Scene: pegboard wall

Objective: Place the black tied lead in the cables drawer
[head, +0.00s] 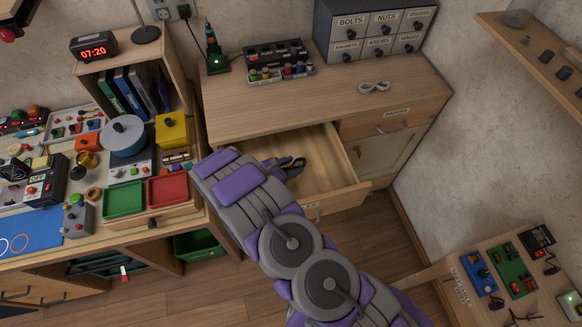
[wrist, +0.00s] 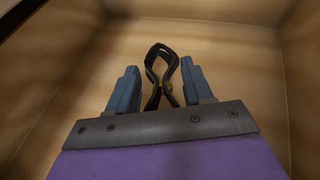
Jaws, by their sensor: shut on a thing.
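The black tied lead (wrist: 163,62) is a narrow crossed loop between my gripper's fingers in the wrist view. My gripper (wrist: 160,84) is shut on it, and the loop sticks out past the fingertips. In the head view my gripper (head: 294,165) is over the open drawer (head: 335,165) of the wooden cabinet, with the fingers inside its outline. The drawer's bare wooden floor and walls surround the lead in the wrist view. I cannot tell whether the lead touches the floor. The label on the drawer's front is too small to read and partly beside my arm.
A pale tied cable (head: 374,87) lies on the cabinet top (head: 300,105). A crowded workbench (head: 90,180) is at left, and a small table (head: 510,275) is at lower right.

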